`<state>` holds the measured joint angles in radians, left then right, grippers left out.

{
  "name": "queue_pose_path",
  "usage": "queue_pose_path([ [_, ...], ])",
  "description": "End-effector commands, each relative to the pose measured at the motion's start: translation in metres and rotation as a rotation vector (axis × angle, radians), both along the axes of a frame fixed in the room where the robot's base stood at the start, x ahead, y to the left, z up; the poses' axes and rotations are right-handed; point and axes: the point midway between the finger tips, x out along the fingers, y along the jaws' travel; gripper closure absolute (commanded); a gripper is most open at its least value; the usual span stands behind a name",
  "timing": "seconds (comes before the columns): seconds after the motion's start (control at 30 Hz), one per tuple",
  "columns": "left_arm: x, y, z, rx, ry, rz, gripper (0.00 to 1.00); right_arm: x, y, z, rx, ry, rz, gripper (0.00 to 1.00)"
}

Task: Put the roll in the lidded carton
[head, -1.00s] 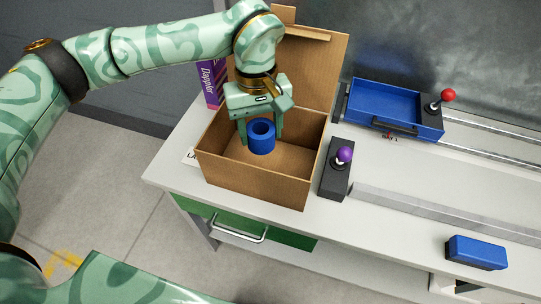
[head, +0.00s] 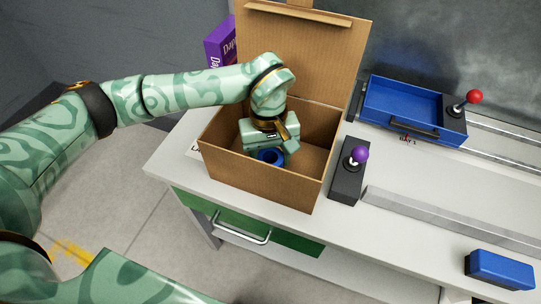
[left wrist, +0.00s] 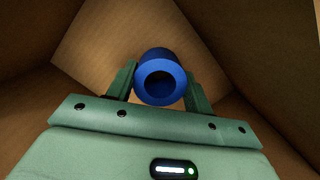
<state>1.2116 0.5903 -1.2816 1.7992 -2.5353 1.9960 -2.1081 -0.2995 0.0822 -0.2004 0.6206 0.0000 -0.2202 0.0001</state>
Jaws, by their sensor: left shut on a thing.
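The blue roll (head: 271,156) is a short hollow cylinder, held down inside the open carton. In the left wrist view the roll (left wrist: 161,77) sits between the two fingers with its hole facing the camera. My left gripper (head: 270,153) is shut on it, inside the carton walls. It also shows in the left wrist view (left wrist: 160,88). The brown carton (head: 258,189) stands on the table with its lid (head: 305,50) raised at the back. Whether the roll touches the carton floor is hidden. My right gripper is not in view.
A purple box (head: 220,44) stands behind the carton. A black block with a purple-knobbed lever (head: 347,184) stands close to its right. Further right are a blue tray (head: 401,106), a red-knobbed lever (head: 473,97), metal rails and a blue block (head: 500,269). A green drawer (head: 190,203) is below the tabletop.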

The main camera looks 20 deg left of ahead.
Motion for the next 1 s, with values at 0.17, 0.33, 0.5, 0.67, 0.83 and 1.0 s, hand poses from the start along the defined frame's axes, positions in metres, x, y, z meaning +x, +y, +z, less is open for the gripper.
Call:
queue_pose_path([
  [0.17, 0.0, 0.0, -0.003, 0.0, 0.0, 0.001, 0.4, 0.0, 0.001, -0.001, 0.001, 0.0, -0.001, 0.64],
  [0.33, 0.0, 0.0, -0.003, 0.0, 0.0, 0.0, 0.27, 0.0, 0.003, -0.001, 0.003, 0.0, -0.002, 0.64],
  [0.5, 0.0, 0.0, -0.002, 0.0, 0.0, 0.0, 0.27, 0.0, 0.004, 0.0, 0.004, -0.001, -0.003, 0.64],
  [0.67, 0.002, 0.001, 0.019, 0.001, -0.006, 0.0, 0.27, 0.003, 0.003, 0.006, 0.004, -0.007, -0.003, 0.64],
  [0.83, 0.007, 0.004, 0.06, 0.001, -0.009, 0.001, 0.27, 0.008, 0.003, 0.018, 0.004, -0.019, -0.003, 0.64],
  [1.0, 0.01, 0.006, 0.097, 0.0, -0.006, 0.001, 0.27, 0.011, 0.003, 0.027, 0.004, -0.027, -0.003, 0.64],
])
